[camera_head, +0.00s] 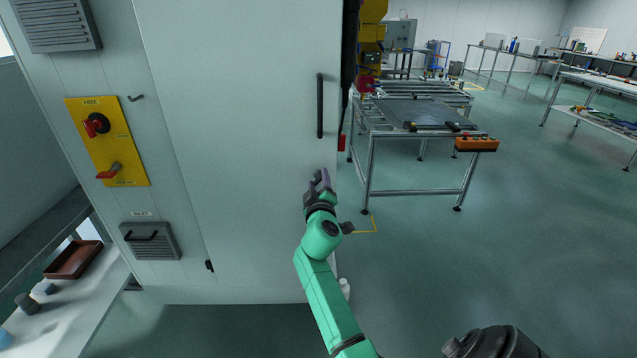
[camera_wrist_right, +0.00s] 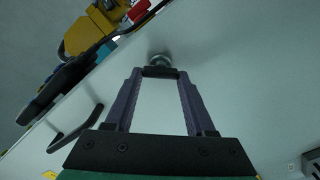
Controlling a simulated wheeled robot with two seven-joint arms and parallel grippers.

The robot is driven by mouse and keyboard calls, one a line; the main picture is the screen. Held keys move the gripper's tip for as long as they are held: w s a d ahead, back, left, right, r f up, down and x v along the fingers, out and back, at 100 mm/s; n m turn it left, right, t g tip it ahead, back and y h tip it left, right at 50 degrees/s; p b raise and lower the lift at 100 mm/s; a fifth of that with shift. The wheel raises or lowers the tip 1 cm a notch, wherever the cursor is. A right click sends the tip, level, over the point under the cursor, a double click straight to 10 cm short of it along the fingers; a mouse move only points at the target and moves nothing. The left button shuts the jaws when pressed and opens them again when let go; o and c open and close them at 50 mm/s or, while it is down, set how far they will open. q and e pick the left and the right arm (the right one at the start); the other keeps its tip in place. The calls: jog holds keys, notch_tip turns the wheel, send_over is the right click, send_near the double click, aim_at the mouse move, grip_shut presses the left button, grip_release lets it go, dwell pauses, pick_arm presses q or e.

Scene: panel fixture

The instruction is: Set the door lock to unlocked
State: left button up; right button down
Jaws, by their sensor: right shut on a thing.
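My right gripper (camera_head: 321,180) is against the pale cabinet door (camera_head: 250,100), below its black vertical handle (camera_head: 320,105). In the right wrist view its purple-grey fingers converge and are shut on a small dark part in front of a round metallic piece (camera_wrist_right: 159,59) on the door face. I take this to be the door lock. Its setting cannot be read because the fingertips cover it. In the head view the gripper hides the lock. My left gripper is not in view.
A yellow panel (camera_head: 118,148) with a red-and-black rotary switch (camera_head: 96,124) and a red-handled lever (camera_head: 108,172) is at left. A vent grille (camera_head: 150,241) is below it. A metal table (camera_head: 415,112) stands right of the cabinet. Open floor lies at lower right.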

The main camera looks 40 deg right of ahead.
jog(key=n, duration=0.3)
jog(key=shift+d+n, duration=0.1)
jog(key=shift+n, duration=0.3)
jog(key=n+p, duration=0.1)
jog(key=n, duration=0.3)
jog(key=shift+n, duration=0.4)
jog(key=shift+c, duration=1.4)
grip_release()
jog(key=shift+o, duration=0.2)
jog(key=shift+d+f, duration=0.15)
